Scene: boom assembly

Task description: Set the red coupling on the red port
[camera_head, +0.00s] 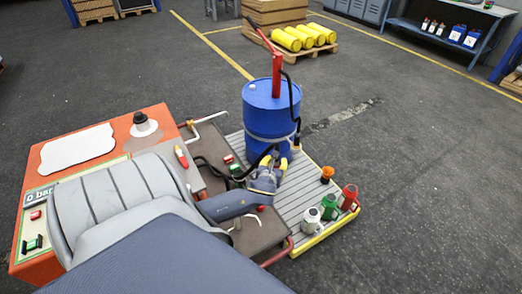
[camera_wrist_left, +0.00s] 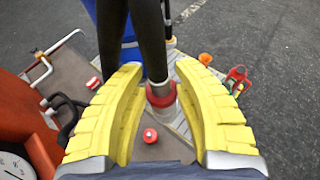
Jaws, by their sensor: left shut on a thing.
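My left gripper (camera_head: 268,174) is over the brown panel beside the blue drum. In the left wrist view its yellow fingers (camera_wrist_left: 160,108) are around the end of a black hose. The red coupling (camera_wrist_left: 163,97), a red band with a grey collar, shows between the fingers. Two small red fittings are on the panel. One red fitting (camera_wrist_left: 150,135) lies just below the coupling in the wrist view, apart from it. The other red fitting (camera_wrist_left: 93,83) is farther left. I cannot tell which is the red port. My right gripper is not in view.
The blue drum (camera_head: 270,112) with a red pump stands behind the gripper. White, green and red containers and an orange item (camera_head: 327,174) stand on the slatted pallet at right.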

